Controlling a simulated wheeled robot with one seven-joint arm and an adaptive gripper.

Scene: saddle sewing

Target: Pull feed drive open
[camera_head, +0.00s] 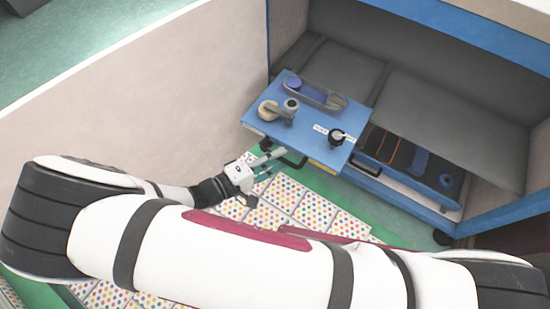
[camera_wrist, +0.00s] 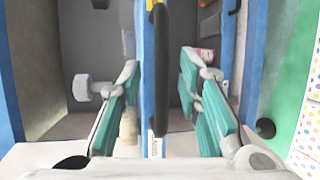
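A blue box-shaped unit (camera_head: 308,118) with a black bar handle (camera_head: 293,161) on its front edge stands out from the grey cabinet; I take it for the feed drive, but its labels are too small to read. My gripper (camera_head: 271,163) is at its front, close to the handle. In the wrist view my gripper (camera_wrist: 161,64) has its teal-padded fingers spread wide. The black handle (camera_wrist: 160,75) runs upright between them, on a blue panel edge (camera_wrist: 148,90). Gaps show on both sides, so the fingers look clear of the handle. Whether the tips touch anything behind is hidden.
On the blue unit lie a grey tray (camera_head: 323,95), a cream round part and a black knob (camera_head: 336,136). To its right is an open compartment (camera_head: 405,160) with dark and blue parts. A pale wall (camera_head: 130,75) stands at left. A dotted mat (camera_head: 285,192) lies below.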

